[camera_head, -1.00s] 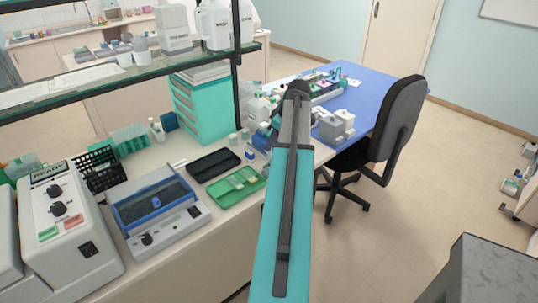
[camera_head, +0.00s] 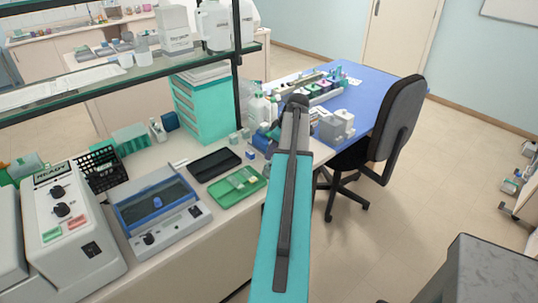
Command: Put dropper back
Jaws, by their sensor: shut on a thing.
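My own teal and grey arm reaches from the bottom middle up toward the blue table (camera_head: 372,90). Its dark joint covers the area beyond, and my gripper cannot be made out behind it. I cannot pick out the dropper. On the blue table stands a row of staining bottles (camera_head: 322,87) with coloured parts, partly hidden by the arm. White bottles (camera_head: 261,108) stand left of the arm's upper end.
A grey block-shaped device (camera_head: 336,126) sits at the blue table's near edge. A black chair (camera_head: 400,115) stands right of it. A green tray (camera_head: 237,187), a black tray (camera_head: 214,164) and a blue-lidded device (camera_head: 160,207) lie on the left bench. A glass shelf (camera_head: 130,75) crosses above.

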